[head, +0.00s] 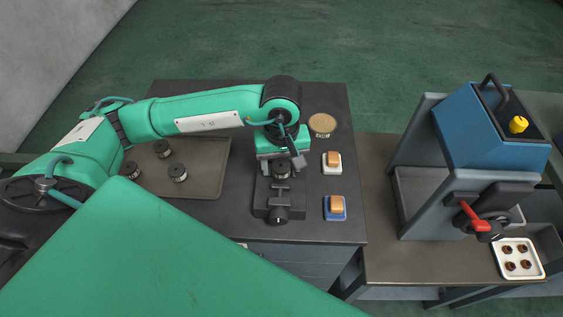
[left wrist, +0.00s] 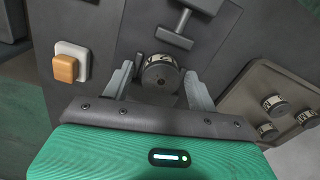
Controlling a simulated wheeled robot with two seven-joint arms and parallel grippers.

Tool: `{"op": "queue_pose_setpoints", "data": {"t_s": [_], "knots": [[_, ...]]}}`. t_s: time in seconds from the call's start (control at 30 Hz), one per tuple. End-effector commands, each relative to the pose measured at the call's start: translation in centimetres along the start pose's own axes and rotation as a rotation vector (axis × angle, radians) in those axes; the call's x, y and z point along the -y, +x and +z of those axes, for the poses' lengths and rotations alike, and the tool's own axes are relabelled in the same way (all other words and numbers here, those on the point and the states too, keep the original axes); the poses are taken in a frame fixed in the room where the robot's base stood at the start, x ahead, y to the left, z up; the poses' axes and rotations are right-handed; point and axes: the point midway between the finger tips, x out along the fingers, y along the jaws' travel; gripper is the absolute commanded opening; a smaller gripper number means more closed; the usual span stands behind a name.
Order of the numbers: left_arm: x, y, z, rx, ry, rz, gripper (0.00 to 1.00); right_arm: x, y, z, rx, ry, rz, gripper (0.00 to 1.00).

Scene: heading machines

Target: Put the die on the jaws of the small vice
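A dark, round die with a pale label band (head: 282,169) is at the far end of the small vice (head: 279,205), where its jaws are. In the left wrist view the die (left wrist: 161,72) stands between the fingers of my left gripper (left wrist: 160,88), with a gap on each side. The left gripper (head: 284,160) is open, close above the vice and around the die. The vice's T-shaped part (left wrist: 180,28) shows beyond the die. The die's contact with the jaws is largely hidden. My right gripper is not in view.
A tray (head: 208,183) with several similar dice stands left of the vice. An orange block on a white base (head: 332,164), another on a blue base (head: 335,208), and a round tan-topped dish (head: 322,124) stand to its right. A blue machine (head: 490,135) is farther right.

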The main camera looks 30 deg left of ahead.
Motion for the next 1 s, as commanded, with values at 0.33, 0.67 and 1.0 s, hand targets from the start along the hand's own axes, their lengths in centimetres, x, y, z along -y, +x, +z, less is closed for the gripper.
{"op": "queue_pose_setpoints", "data": {"t_s": [0.33,0.67,1.0], "knots": [[0.0,-0.2,0.0,0.0,0.0,0.0,0.61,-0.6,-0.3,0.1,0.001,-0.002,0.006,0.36],[-0.1,-4.3,-0.1,-0.005,0.001,0.006,0.61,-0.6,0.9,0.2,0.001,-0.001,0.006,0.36],[-0.1,-10.4,-0.1,-0.004,0.0,0.002,0.61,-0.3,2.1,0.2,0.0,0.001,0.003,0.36]]}}
